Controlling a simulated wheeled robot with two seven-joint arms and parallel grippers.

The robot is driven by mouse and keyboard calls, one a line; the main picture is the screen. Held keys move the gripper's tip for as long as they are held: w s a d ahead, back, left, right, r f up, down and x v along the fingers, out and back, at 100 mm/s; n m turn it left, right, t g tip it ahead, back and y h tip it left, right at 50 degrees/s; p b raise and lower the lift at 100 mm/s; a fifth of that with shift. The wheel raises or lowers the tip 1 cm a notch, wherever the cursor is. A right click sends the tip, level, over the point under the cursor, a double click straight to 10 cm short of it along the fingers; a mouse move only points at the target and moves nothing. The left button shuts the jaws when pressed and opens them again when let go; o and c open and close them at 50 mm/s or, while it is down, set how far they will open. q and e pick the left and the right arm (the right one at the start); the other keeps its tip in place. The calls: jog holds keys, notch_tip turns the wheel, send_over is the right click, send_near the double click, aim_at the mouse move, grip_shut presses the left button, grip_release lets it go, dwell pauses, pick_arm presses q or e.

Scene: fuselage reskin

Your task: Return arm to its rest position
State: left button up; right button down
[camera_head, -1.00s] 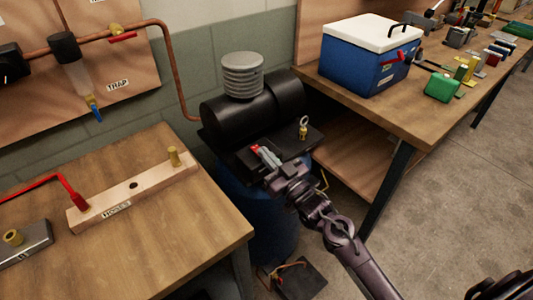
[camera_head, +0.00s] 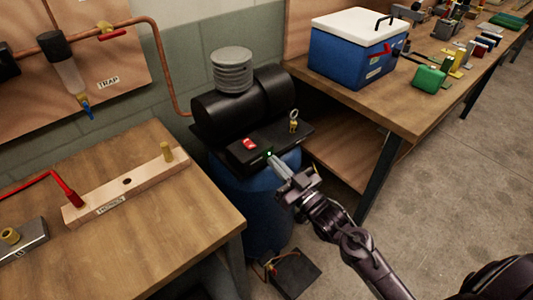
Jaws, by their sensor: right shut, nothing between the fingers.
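My right arm (camera_head: 350,245) comes in from the lower right. My right gripper (camera_head: 280,167) is shut and empty, just in front of the black compressor's switch box (camera_head: 248,150). The box has a red switch (camera_head: 249,144) and a small lit green light (camera_head: 269,154). I cannot tell whether the fingertips touch the box. The compressor (camera_head: 240,105) is a black cylinder with a grey ribbed cap (camera_head: 232,70), on a blue tank (camera_head: 250,205). My left gripper is not in view.
A wooden bench (camera_head: 130,240) at left holds a wooden bar marked HOSES (camera_head: 130,184). A second bench (camera_head: 410,115) at right bears a blue and white cooler (camera_head: 355,50) and several small items. A black box with wires (camera_head: 292,272) lies on the floor.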

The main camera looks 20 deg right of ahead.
jog(key=shift+v, duration=0.85)
jog(key=s+d+f+m+g+h, duration=0.1)
jog(key=s+f+g+h, duration=0.3)
jog(key=f, duration=1.3)
jog(key=s+d+f+m+g+h, duration=0.15)
jog(key=s+f+g, duration=0.3)
jog(key=f, duration=1.35)
jog(key=s+f+g, duration=0.3)
jog(key=s+f, duration=0.3)
jog(key=s, duration=0.4)
jog(key=s+f+g+h, duration=0.1)
jog(key=s+f+g, duration=0.2)
jog(key=s+f, duration=0.4)
jog(key=s+f+g, duration=0.4)
jog(key=s+f, duration=0.3)
jog(key=s, duration=0.8)
jog(key=shift+a+n, duration=0.35)
jog(key=shift+n, duration=0.1)
jog(key=shift+s+h, duration=0.1)
jog(key=shift+h, duration=0.15)
